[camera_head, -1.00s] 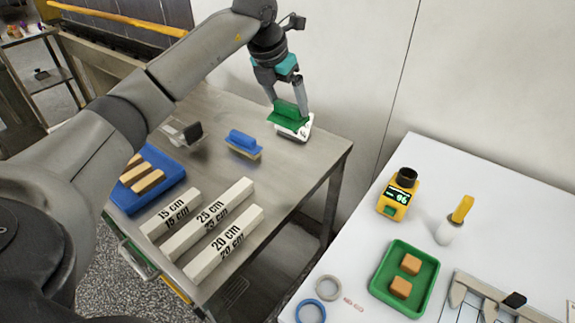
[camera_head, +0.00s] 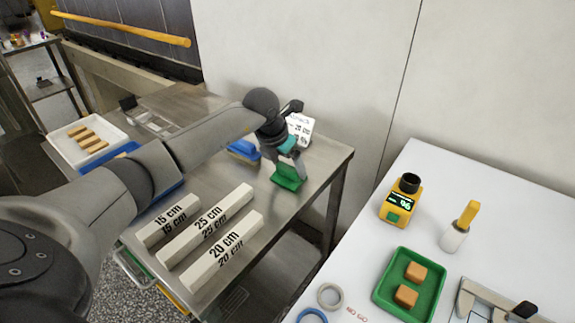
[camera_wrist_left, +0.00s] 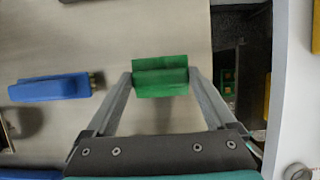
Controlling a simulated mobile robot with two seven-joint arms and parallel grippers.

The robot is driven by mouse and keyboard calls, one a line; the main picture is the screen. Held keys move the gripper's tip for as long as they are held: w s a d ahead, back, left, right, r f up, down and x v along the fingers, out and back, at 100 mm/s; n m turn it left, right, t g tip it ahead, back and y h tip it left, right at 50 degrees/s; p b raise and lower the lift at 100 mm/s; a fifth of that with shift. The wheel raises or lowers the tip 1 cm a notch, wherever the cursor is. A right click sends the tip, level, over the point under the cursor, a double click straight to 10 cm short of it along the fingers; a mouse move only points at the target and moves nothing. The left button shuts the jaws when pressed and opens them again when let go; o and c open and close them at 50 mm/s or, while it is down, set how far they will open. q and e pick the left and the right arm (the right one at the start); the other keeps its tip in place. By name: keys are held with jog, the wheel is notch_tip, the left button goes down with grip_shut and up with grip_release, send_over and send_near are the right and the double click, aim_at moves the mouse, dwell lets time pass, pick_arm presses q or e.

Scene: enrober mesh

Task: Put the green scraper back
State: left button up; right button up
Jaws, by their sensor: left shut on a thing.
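The green scraper (camera_head: 287,179) is between the fingertips of my left gripper (camera_head: 290,163), over the right part of the steel table, near its right edge. In the left wrist view the scraper (camera_wrist_left: 160,84) lies across between the two fingers (camera_wrist_left: 160,74), which close on its ends. Whether its lower edge touches the table or hangs just above it, I cannot tell. My right gripper is in neither view.
A blue-handled brush (camera_head: 242,150) lies left of the scraper, partly behind my arm. A white printed card (camera_head: 300,129) stands behind. Three labelled length blocks (camera_head: 207,227) lie at the front of the steel table (camera_head: 318,172). A white table (camera_head: 420,165) stands to the right across a gap.

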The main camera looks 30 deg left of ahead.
pick_arm(q)
jog(key=o, duration=1)
jog(key=shift+r, duration=0.25)
jog(key=p+v, duration=0.1)
jog(key=v, duration=1)
jog(key=shift+s+r+p, duration=0.15)
jog(key=shift+r+p, duration=0.15)
jog(key=shift+r, duration=0.05)
